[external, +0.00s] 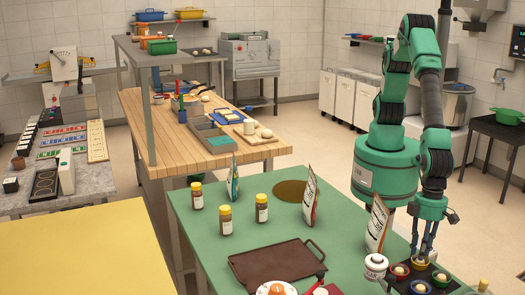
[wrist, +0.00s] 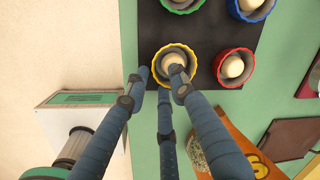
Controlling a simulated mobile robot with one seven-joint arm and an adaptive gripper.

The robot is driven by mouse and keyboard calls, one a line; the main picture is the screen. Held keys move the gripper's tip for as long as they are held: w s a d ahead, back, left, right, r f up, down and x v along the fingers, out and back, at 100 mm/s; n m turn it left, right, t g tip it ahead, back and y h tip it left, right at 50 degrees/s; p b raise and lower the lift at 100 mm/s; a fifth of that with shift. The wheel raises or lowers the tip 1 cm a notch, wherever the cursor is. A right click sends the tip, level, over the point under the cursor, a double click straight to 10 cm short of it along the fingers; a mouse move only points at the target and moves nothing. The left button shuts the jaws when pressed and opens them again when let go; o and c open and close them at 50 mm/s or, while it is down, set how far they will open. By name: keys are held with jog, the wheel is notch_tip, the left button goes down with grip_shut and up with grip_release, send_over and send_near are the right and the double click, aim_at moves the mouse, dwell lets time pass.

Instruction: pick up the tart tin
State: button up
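Several fluted tart tins, each with a pale ball in it, stand on a dark tray (wrist: 208,48). The yellow tin (wrist: 161,57) is nearest my gripper (wrist: 160,78); a red tin (wrist: 219,70), a green tin (wrist: 168,5) and a blue tin (wrist: 268,14) stand around it. In the external view, my gripper (external: 426,250) points down over the tray's far side. Its three fingers are spread. In the wrist view, one fingertip is left of the yellow tin and another overlaps its inside; contact cannot be told. Nothing is held.
The tray is on a green table (external: 240,238). A paper bag (external: 379,222) and a white jar (external: 376,266) stand close left of the tins. A brown griddle (external: 275,263) and several yellow-capped jars (external: 225,220) are farther left. The table's middle has free room.

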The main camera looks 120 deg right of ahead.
grip_shut()
dwell(0.4)
jog(key=shift+r+p, duration=0.35)
jog(key=shift+r, duration=0.5)
notch_tip(320, 180, up, 2)
jog(key=shift+r+p, duration=0.15)
jog(key=shift+p, duration=0.25)
jog(key=s+d+r+p, duration=0.1)
jog(key=s+d+p, duration=0.1)
jog(key=s+d, duration=0.7)
jog(key=d, duration=0.4)
jog(key=shift+s, duration=0.1)
